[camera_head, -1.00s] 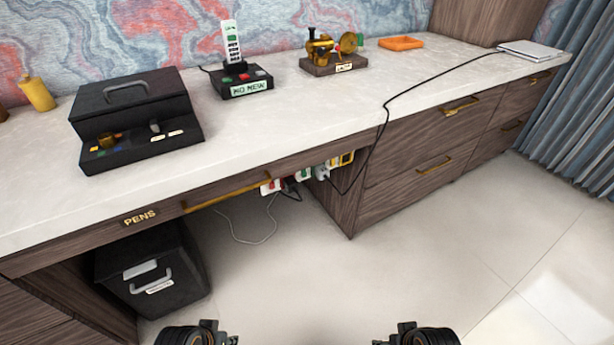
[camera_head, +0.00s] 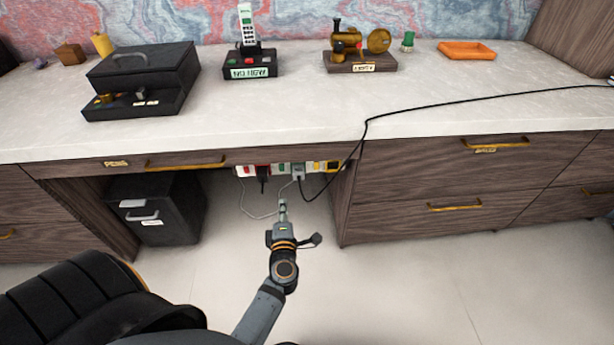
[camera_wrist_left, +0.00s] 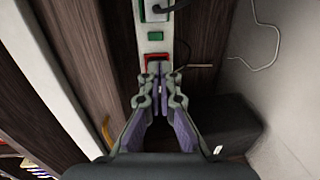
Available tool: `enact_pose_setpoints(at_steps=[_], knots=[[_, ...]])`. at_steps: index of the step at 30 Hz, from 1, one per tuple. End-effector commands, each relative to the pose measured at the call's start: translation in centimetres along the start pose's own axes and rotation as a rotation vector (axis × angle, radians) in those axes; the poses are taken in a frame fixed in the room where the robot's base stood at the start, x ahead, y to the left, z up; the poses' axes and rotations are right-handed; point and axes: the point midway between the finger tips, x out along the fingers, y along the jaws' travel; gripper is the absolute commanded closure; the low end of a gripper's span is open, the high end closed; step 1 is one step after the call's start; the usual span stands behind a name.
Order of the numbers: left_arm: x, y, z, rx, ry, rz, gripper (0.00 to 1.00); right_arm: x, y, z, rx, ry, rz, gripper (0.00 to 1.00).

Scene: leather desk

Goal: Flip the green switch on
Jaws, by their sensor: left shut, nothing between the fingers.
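The green switch (camera_head: 283,168) is a small rectangle on a pale power strip (camera_head: 245,171) mounted under the desk's front edge. My left gripper (camera_head: 283,212) is shut and empty, pointing up at the strip from just below the green switch in the head view. My right gripper is not in view.
Plugs with cables sit on both sides of the green switch: a grey plug (camera_head: 298,170) and a dark plug (camera_head: 262,184). A black cabinet (camera_head: 180,210) stands under the desk at left.

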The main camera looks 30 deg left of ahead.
Motion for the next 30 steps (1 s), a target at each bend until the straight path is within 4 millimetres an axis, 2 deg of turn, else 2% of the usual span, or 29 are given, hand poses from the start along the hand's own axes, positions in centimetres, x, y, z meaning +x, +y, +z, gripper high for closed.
enact_pose_setpoints(at_steps=[10,14,20,30], knots=[[0.1,-0.1,-0.2,-0.006,0.011,-0.003,1.0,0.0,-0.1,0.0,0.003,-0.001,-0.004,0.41],[1.1,-0.1,-0.2,-0.003,0.009,0.0,1.0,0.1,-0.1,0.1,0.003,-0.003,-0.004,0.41],[5.1,-0.1,-0.2,-0.004,0.009,0.003,1.0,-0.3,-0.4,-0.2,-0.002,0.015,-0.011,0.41],[11.9,-0.3,-0.3,-0.003,0.009,0.0,1.0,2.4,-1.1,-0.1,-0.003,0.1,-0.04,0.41]])
